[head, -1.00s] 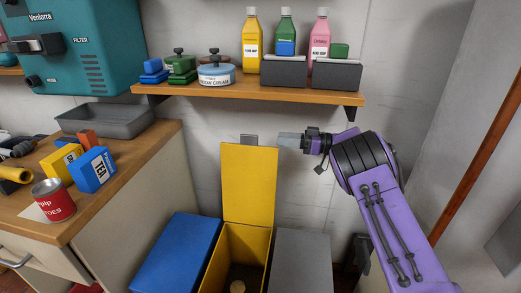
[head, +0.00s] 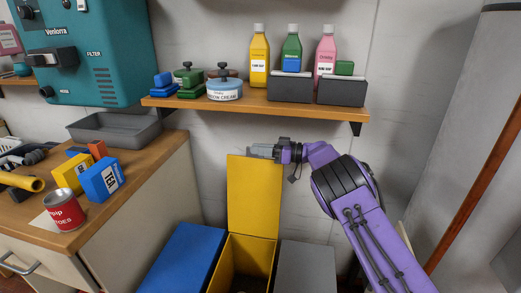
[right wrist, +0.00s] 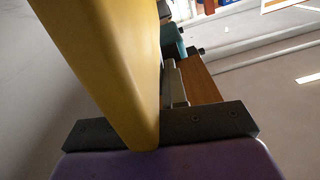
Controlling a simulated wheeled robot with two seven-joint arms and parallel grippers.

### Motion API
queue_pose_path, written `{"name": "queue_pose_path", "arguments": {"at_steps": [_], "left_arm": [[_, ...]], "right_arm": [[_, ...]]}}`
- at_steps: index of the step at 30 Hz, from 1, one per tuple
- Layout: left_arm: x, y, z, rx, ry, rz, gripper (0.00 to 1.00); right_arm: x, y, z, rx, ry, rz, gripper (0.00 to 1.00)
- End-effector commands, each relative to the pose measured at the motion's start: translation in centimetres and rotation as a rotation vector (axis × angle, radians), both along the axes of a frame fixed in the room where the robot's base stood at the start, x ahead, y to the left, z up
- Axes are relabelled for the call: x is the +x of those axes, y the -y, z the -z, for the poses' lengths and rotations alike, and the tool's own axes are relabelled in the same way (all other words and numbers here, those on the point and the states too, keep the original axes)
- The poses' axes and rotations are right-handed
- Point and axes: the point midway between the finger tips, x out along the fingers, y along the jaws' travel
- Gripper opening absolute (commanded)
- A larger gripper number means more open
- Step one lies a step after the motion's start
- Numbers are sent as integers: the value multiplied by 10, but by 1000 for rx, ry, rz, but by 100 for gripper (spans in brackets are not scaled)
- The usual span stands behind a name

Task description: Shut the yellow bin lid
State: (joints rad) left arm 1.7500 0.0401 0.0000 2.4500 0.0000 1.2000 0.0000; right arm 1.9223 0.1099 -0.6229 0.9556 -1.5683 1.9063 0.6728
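The yellow bin (head: 222,276) stands on the floor between a blue and a grey bin. Its yellow lid (head: 254,195) stands open, upright against the wall side. My left gripper is not in view.
A wooden shelf (head: 240,103) with bottles, jars and grey boxes hangs just above the lid and gripper. The blue bin (head: 180,262) and grey bin (head: 305,268) have closed tops. A counter (head: 150,160) with a tray and groceries is at left.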

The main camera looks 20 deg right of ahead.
Motion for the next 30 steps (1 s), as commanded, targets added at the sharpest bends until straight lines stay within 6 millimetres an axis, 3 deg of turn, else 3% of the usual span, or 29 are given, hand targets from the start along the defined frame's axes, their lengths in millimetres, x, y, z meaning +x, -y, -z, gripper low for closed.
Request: {"name": "queue_pose_path", "arguments": {"at_steps": [14,23,30], "left_arm": [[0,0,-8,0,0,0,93],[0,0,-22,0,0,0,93],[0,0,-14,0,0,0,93]], "right_arm": [[-12,-8,-5,-22,30,2,0],[-59,-43,-7,-120,159,2,0],[-109,-81,5,-227,303,1,0]]}}
